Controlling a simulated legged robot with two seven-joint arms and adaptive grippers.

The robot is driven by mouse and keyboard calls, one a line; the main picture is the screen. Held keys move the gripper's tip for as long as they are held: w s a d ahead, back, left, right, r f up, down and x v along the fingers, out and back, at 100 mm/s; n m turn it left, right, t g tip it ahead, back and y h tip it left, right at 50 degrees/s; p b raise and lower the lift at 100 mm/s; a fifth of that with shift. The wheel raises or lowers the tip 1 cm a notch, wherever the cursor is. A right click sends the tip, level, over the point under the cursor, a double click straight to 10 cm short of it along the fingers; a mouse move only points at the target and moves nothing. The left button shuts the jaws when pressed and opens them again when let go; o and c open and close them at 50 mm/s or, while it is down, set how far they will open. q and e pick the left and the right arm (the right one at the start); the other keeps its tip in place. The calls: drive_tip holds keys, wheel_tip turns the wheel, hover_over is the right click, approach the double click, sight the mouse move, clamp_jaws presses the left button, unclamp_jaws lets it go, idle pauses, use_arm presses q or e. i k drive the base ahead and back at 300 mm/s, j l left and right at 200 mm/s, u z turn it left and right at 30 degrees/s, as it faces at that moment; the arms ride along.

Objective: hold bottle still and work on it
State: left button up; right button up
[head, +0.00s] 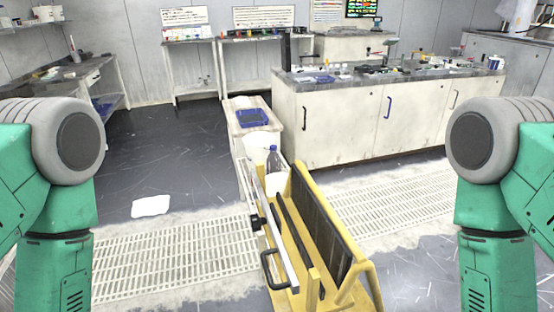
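A clear bottle (273,158) with a dark blue cap shows upright near the middle of the head view. It appears at the far end of a yellow cart, close to a small white cabinet; the cart hides its lower part, so I cannot tell what it stands on. My two green arms show at the left and right edges, bent downward. Neither gripper is in the picture. Nothing of mine touches the visible part of the bottle.
The yellow cart (299,250) with a black handle stands ahead of me. A white cabinet (259,119) carries a blue tray (252,117). A long bench (345,125) stands behind. A white cloth-like patch (150,206) lies on the floor, left of centre, beside floor grating (180,260).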

sight(274, 163)
drive_tip(key=z, duration=0.75)
drive_tip(key=i+l+z, duration=0.2)
drive_tip(key=l, duration=0.3)
drive_tip(key=i+l+z, duration=0.2)
drive_tip(key=l, duration=0.25)
drive_tip(key=i+l+z, duration=0.15)
drive_tip(key=l, duration=0.3)
drive_tip(key=i+l+z, duration=0.2)
drive_tip(key=i+l, duration=0.35)
drive_tip(key=i, duration=0.3)
drive_tip(key=i+l, duration=0.2)
drive_tip(key=i, duration=0.3)
drive_tip(key=i+l, duration=0.2)
drive_tip(key=i, duration=0.3)
drive_tip(key=i+j+u, duration=0.15)
drive_tip(key=i+u, duration=0.45)
drive_tip(key=u, duration=0.2)
drive_tip(key=i+u, duration=0.3)
drive_tip(key=u, duration=0.15)
drive_tip(key=i+l+u, duration=0.1)
drive_tip(key=i+u, duration=0.75)
drive_tip(key=i, duration=0.35)
drive_tip(key=i+l+u, duration=0.15)
drive_tip(key=i+u, duration=0.3)
drive_tip(key=i, duration=0.35)
